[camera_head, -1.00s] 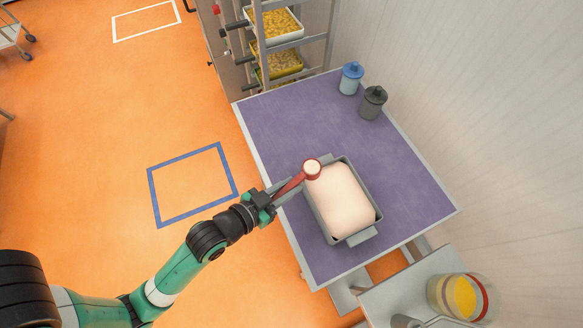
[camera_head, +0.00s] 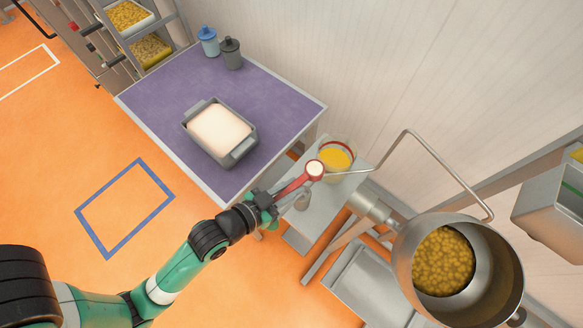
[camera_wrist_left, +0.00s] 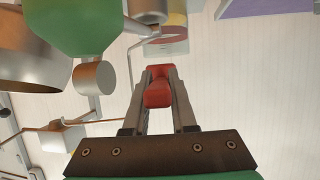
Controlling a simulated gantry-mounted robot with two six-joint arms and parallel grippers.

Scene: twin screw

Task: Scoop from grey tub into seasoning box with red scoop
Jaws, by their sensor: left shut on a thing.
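My left gripper (camera_head: 272,203) is shut on the handle of the red scoop (camera_head: 300,182). The scoop's round bowl holds pale powder and is level with the rim in the head view. In the left wrist view the fingers (camera_wrist_left: 158,98) pinch the red scoop handle (camera_wrist_left: 158,92). The grey tub (camera_head: 240,152), filled with pale powder, stands on the purple table, up and left of the scoop. No box is clearly recognisable as the seasoning box. My right gripper is not in view.
A clear, red-rimmed container of yellow stuff (camera_head: 336,157) stands on a small side table (camera_head: 318,215) near the scoop. A large metal drum (camera_head: 490,295) with yellow pieces is at right. Blue (camera_head: 208,42) and dark (camera_head: 231,53) jars stand at the back of the purple table (camera_head: 160,95).

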